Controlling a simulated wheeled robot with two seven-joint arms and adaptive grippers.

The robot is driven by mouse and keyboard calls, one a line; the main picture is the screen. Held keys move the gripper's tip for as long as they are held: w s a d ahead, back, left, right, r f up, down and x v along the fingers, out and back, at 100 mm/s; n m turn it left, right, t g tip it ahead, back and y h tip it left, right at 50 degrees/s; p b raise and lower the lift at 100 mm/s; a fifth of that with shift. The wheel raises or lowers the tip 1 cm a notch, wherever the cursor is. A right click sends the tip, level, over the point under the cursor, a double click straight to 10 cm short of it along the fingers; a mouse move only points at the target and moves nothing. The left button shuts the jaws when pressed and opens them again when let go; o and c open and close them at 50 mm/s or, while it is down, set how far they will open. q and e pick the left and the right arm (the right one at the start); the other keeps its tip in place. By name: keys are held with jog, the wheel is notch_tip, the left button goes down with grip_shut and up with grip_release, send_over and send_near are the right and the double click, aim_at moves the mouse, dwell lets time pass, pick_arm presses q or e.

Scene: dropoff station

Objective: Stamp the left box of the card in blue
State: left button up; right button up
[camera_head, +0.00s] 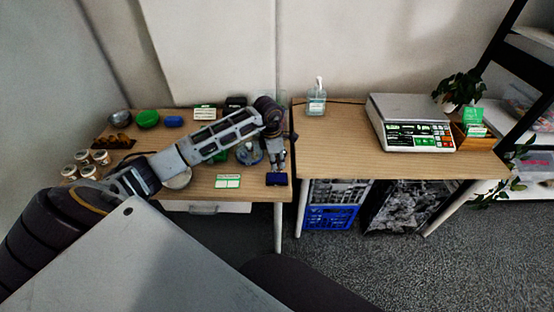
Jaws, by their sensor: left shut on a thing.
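The card (228,181), white with green markings, lies flat near the front edge of the left table. My left gripper (276,167) is to the right of the card, pointing down over a dark blue ink pad (276,180). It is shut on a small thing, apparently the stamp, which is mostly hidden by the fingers. I cannot tell whether the stamp touches the pad. My right gripper is out of view.
The left table (204,187) also bears several jars (83,158), a green bowl (148,119) and a blue object (174,121). A scale (410,115), a pump bottle (317,97) and a plant (458,88) stand on the right table. A gap separates the tables.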

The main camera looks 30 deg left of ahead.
pick_arm(q)
jog(key=shift+f+b, duration=0.3)
jog(key=shift+f, duration=0.95)
jog(key=shift+f+b, duration=0.15)
jog(key=shift+b, duration=0.2)
jog(key=shift+f, duration=0.2)
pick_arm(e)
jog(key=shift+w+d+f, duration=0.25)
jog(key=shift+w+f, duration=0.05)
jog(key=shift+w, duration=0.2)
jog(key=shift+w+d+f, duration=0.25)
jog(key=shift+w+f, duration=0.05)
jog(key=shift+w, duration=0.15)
